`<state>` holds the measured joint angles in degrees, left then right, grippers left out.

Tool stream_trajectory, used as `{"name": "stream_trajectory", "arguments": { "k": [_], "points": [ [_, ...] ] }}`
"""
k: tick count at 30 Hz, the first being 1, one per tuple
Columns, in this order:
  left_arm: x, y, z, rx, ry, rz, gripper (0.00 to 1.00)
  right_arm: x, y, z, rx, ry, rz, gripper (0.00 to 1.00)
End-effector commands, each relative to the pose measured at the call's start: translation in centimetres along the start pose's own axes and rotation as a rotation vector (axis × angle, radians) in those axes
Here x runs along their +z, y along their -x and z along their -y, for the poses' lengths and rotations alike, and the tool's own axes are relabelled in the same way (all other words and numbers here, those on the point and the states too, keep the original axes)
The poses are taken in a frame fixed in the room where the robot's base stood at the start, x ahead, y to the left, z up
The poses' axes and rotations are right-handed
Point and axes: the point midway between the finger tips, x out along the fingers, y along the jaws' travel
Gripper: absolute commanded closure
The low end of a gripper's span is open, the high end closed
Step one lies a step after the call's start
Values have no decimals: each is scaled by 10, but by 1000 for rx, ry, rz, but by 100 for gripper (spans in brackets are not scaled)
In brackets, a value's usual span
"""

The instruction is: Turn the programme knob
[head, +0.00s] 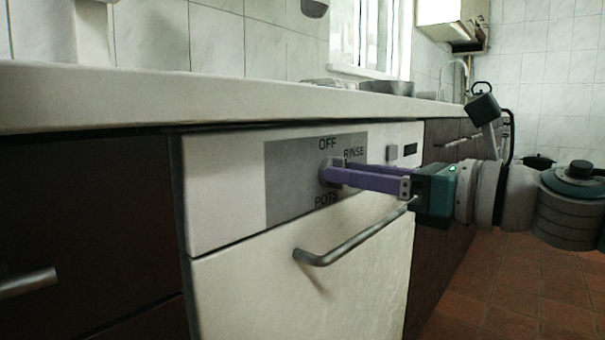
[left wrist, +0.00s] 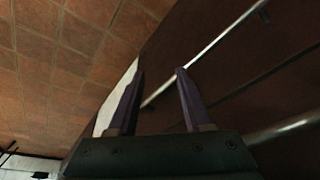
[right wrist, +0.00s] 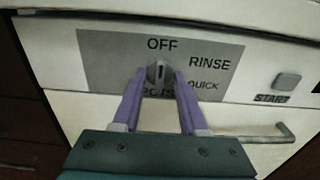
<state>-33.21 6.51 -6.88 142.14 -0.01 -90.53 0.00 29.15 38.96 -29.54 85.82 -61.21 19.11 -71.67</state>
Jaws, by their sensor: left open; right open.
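The programme knob (right wrist: 157,72) is a small round grey knob on the grey label panel (right wrist: 100,60) of the white dishwasher front. Its pale mark looks upright, toward the word OFF. RINSE and QUICK stand to its right, and POTS below is partly covered. My right gripper (right wrist: 159,76) is open, its purple fingers on either side of the knob; I cannot tell whether they touch it. In the head view the right gripper (head: 332,173) reaches the knob from the right and hides part of it. My left gripper (left wrist: 159,73) is open and empty.
A START button (right wrist: 287,81) sits right of the panel. A metal bar handle (head: 350,243) sticks out below the knob. The worktop edge (head: 200,95) overhangs above. Dark cabinets (head: 80,220) with bar handles flank the dishwasher. The tiled floor (head: 510,290) shows at right.

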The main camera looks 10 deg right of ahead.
Motion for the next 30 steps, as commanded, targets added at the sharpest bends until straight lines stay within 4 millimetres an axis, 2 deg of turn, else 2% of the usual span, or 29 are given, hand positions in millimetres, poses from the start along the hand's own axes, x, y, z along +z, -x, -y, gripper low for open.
{"name": "stream_trajectory", "arguments": {
  "k": [5, 16, 30],
  "points": [
    [0, 0, 0, 0, 0, 0, 50, 0, 0, 0, 0, 0, 0, 59],
    [0, 0, 1, -4, -5, 1, 50, 0, 0, 0, -1, 0, 0, 100],
    [1, 0, 2, -7, -9, 3, 50, 0, 0, 0, -1, -2, 0, 100]
  ]
}}
